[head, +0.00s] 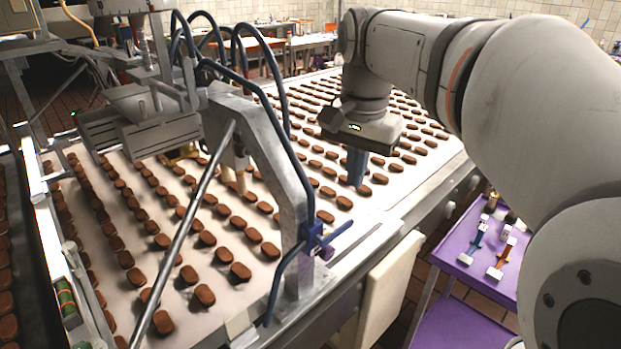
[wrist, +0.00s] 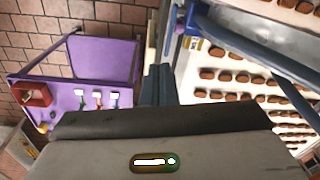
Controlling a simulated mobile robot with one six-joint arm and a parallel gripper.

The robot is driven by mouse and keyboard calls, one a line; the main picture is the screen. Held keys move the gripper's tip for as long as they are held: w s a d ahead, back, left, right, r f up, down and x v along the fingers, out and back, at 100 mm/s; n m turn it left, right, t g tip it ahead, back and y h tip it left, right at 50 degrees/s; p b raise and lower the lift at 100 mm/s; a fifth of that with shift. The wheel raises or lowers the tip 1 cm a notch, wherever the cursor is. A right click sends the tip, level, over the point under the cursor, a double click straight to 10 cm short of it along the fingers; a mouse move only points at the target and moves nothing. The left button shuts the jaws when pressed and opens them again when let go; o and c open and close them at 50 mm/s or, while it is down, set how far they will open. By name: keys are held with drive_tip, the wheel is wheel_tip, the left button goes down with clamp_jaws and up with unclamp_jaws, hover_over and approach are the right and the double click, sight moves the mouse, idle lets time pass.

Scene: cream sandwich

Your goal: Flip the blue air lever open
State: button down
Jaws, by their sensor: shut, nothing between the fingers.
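The blue air lever (head: 338,233) sticks out to the upper right from a small blue valve (head: 311,238). The valve sits on the blue air hose at the foot of the grey metal frame. My gripper (head: 357,181) is shut and empty, pointing down above the conveyor, behind the lever and apart from it in the head view. In the wrist view my gripper's fingers (wrist: 158,72) are together. The valve area (wrist: 191,29) with a small yellow label shows just to their upper right. The lever's exact outline there is hard to tell.
Rows of brown biscuits cover the white conveyor belt (head: 240,290). The grey frame (head: 265,155) and curved blue hoses (head: 290,130) stand left of my gripper. A purple cart (head: 455,250) with several small tools is at the right. A cream panel (head: 390,285) hangs below the lever.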

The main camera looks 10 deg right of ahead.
sight(345, 224)
drive_tip(key=w+r+m, duration=0.2)
drive_tip(key=w+r, duration=0.1)
drive_tip(key=shift+a+r+m+g+b, duration=0.1)
drive_tip(key=shift+m+g+b, duration=0.2)
drive_tip(key=shift+g+b, duration=0.1)
wheel_tip(345, 224, down, 14)
drive_tip(key=shift+f, duration=0.1)
idle(0.3)
